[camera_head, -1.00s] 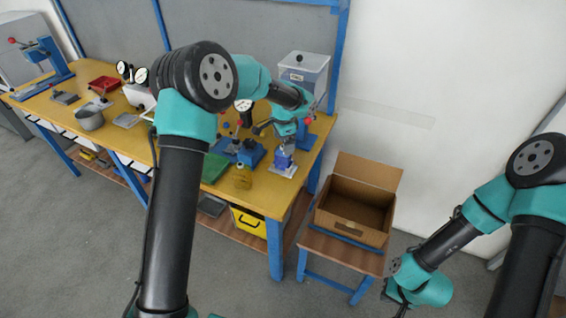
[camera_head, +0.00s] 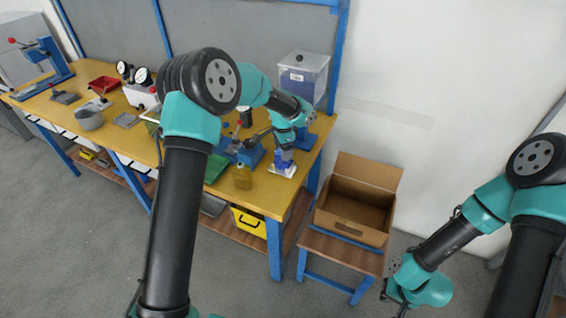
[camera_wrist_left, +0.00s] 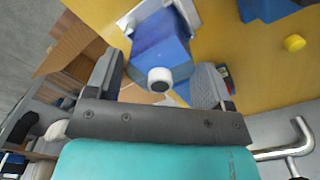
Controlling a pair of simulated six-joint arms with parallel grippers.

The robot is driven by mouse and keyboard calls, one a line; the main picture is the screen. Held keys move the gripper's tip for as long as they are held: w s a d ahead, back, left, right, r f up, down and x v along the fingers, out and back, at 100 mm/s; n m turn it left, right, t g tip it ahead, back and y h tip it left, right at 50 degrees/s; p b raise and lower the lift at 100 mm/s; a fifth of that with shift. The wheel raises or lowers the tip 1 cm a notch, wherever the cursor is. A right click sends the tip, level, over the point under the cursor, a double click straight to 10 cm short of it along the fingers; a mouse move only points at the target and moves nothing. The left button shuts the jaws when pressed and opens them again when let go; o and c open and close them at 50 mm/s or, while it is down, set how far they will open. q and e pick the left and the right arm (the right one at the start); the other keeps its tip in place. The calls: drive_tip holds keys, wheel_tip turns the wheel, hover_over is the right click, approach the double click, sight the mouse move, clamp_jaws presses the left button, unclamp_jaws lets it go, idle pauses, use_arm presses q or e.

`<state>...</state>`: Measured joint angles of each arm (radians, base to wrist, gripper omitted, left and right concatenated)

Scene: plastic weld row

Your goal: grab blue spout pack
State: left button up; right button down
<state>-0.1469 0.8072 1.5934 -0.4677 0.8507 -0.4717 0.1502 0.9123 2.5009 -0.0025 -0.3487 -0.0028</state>
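The blue spout pack (camera_head: 284,158) stands at the right end of the yellow workbench, on a small white holder (camera_head: 282,170). In the left wrist view, the pack (camera_wrist_left: 158,48) shows its blue body and a round white spout cap facing the camera. My left gripper (camera_wrist_left: 158,70) is open, with one finger on each side of the pack; contact is not clear. In the head view my left arm hides most of that gripper. My right gripper (camera_head: 393,292) hangs low at the right, far from the pack; its finger opening is too small to judge.
A clear bin (camera_head: 303,75) stands behind. An open cardboard box (camera_head: 355,205) sits on a low stand to the right. A yellow disc (camera_wrist_left: 294,43) lies nearby.

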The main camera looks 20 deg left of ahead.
use_arm(q)
drive_tip(key=c, duration=0.8)
drive_tip(key=shift+o, duration=0.2)
drive_tip(key=shift+r, duration=0.1)
drive_tip(key=shift+r, duration=0.45)
wheel_tip(320, 180, up, 3)
drive_tip(key=shift+f, duration=0.1)
drive_tip(key=s+d, duration=0.2)
drive_tip(key=s, duration=0.5)
drive_tip(key=s+d+r, duration=0.1)
drive_tip(key=s+d, duration=0.1)
drive_tip(key=s, duration=0.6)
drive_tip(key=shift+s+d, duration=0.2)
drive_tip(key=shift+d, duration=0.05)
drive_tip(key=shift+r, duration=0.1)
